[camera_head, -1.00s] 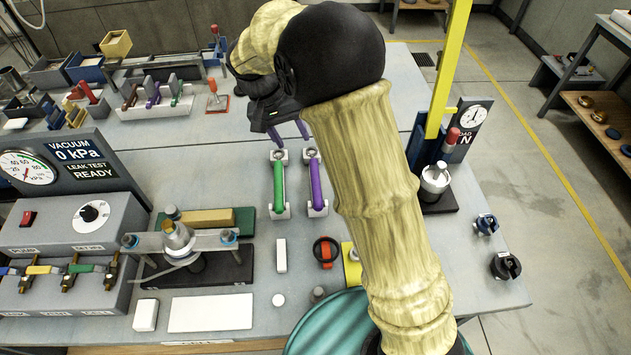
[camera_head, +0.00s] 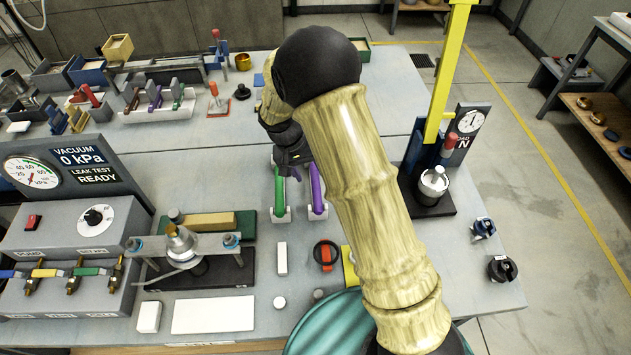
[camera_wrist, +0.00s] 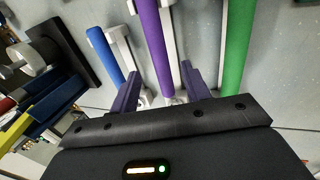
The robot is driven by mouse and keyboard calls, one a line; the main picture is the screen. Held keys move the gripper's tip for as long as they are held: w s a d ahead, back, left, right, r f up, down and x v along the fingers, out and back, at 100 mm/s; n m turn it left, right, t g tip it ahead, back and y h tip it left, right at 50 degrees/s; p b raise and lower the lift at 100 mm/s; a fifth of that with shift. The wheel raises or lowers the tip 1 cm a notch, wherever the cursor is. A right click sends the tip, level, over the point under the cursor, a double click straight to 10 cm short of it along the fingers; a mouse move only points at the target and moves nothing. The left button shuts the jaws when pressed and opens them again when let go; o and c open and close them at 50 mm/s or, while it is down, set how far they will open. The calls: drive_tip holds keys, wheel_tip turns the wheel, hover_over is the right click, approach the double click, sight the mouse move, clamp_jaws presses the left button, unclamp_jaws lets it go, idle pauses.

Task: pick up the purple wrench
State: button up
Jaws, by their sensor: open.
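The purple wrench (camera_head: 317,188) rests in a white holder on the bench, its far end hidden by my arm. In the wrist view the purple wrench (camera_wrist: 153,40) runs between my two purple fingers. My gripper (camera_wrist: 158,84) is open, with one finger on each side of the handle in the picture; I cannot tell how far above it they are. In the head view my gripper (camera_head: 296,172) is over the far end of the wrenches, its fingertips mostly hidden.
A green wrench (camera_head: 279,190) lies close on the left in its own holder. A blue handle (camera_wrist: 103,48) lies on the other side, hidden by my arm in the head view. A yellow post (camera_head: 440,90) and a metal canister (camera_head: 433,184) stand to the right.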

sight(314, 182)
drive_tip(key=shift+f, duration=0.1)
drive_tip(key=p+x, duration=0.1)
drive_tip(key=x, duration=0.4)
drive_tip(key=shift+p, duration=0.4)
drive_tip(key=shift+c, duration=0.5)
clamp_jaws()
